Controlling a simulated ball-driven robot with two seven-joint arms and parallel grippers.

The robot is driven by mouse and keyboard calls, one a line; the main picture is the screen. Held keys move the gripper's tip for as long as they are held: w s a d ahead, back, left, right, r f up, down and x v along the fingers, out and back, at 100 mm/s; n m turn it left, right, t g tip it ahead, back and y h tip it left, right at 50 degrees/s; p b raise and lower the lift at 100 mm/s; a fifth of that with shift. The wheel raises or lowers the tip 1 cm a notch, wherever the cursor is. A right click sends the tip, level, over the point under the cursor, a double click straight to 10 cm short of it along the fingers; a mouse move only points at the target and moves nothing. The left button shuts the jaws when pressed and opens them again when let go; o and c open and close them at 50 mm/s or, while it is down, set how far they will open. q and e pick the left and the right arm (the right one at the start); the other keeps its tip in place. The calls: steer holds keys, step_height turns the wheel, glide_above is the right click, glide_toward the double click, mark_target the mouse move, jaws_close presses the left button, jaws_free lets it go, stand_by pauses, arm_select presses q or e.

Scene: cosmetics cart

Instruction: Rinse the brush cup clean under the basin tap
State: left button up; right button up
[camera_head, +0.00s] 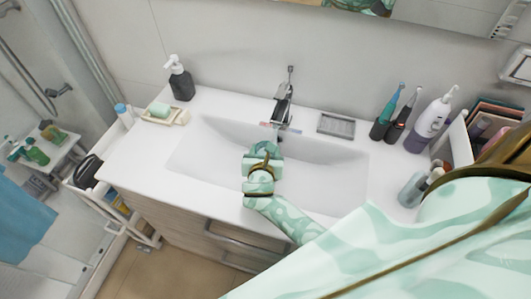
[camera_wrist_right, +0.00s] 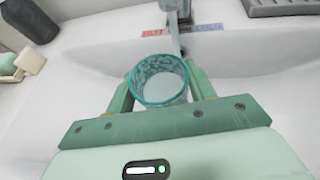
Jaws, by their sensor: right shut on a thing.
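The brush cup (camera_wrist_right: 148,97) is a small see-through cup with a teal rim, seen from above in the right wrist view. My right gripper (camera_wrist_right: 160,88) is shut on it, with one finger on each side. The cup's mouth faces up toward the camera, and pale smears show on its inside wall. The tap (camera_head: 283,103) stands at the back of the basin (camera_head: 335,178). A pale stream seems to drop from the spout to the cup's far rim; I cannot tell whether it enters. In the head view my right gripper (camera_head: 262,165) hides most of the cup. My left gripper is not in view.
Hot and cold labels (camera_wrist_right: 198,28) sit behind the basin by the tap. A dark soap dispenser (camera_head: 181,82) and a soap dish (camera_head: 165,115) stand at left. A grey tray (camera_head: 336,125), electric toothbrushes (camera_head: 384,125) and bottles (camera_head: 428,120) stand at right. The basin's left side is clear.

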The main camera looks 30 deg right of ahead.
steer(key=shift+s+a+r+p, duration=0.15)
steer(key=shift+a+r+p, duration=0.1)
steer(key=shift+r+p, duration=0.25)
steer(key=shift+s+a+r+p, duration=0.15)
steer(key=shift+a+r+p, duration=0.1)
steer(key=shift+r+p, duration=0.2)
steer(key=a+r+p, duration=0.1)
steer(key=s+a+r+p, duration=0.1)
steer(key=p, duration=0.1)
steer(key=s+a+r+p, duration=0.1)
steer(key=r, duration=0.1)
steer(key=shift+a, duration=0.1)
steer(key=shift+w, duration=0.1)
step_height(320, 180, up, 14)
steer(key=a+n+t+y+b, duration=0.2)
steer(key=n+y+b, duration=0.5)
steer(key=b, duration=0.4)
steer(key=shift+s+a+t+y, duration=0.3)
steer(key=shift+a+t+y, duration=0.1)
steer(key=shift+a+y, duration=0.1)
